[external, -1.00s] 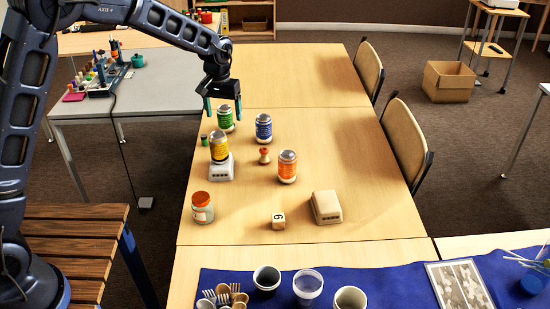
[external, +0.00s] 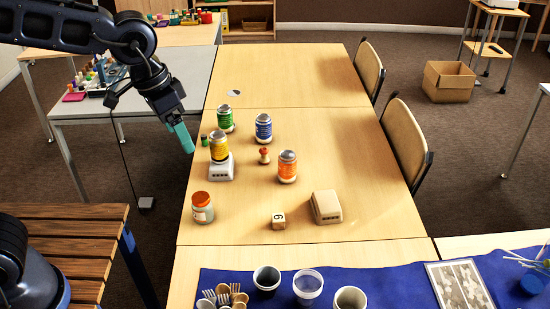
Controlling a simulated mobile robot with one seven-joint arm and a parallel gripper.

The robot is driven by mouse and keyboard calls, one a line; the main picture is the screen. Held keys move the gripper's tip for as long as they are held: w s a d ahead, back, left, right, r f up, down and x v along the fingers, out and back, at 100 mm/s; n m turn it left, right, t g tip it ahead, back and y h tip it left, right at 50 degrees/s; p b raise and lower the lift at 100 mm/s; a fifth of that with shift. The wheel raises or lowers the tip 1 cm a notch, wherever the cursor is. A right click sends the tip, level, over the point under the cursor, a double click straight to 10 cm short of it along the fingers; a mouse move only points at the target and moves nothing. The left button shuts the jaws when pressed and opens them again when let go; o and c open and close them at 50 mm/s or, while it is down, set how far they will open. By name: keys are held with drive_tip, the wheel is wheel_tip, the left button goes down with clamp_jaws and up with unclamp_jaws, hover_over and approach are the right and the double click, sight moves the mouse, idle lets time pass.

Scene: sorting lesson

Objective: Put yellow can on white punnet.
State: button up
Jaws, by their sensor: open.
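The yellow can (external: 219,148) stands upright on top of a white upturned punnet (external: 221,169) at the left side of the wooden table. My gripper (external: 182,138) is off the table's left edge, to the left of the yellow can and apart from it. Its teal fingers point down and to the right, with nothing seen between them. One finger largely hides the other from this side.
A green can (external: 225,119), a blue can (external: 263,128) and an orange can (external: 287,167) stand nearby. The far table is mostly clear.

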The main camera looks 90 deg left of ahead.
drive_tip(key=s+d+f+m+t, duration=0.1)
drive_tip(key=s+d+m, duration=0.5)
drive_tip(key=s+d, duration=1)
drive_tip(key=shift+s+d+t+h, duration=0.3)
drive_tip(key=shift+s+t, duration=0.1)
drive_tip(key=shift+s, duration=0.6)
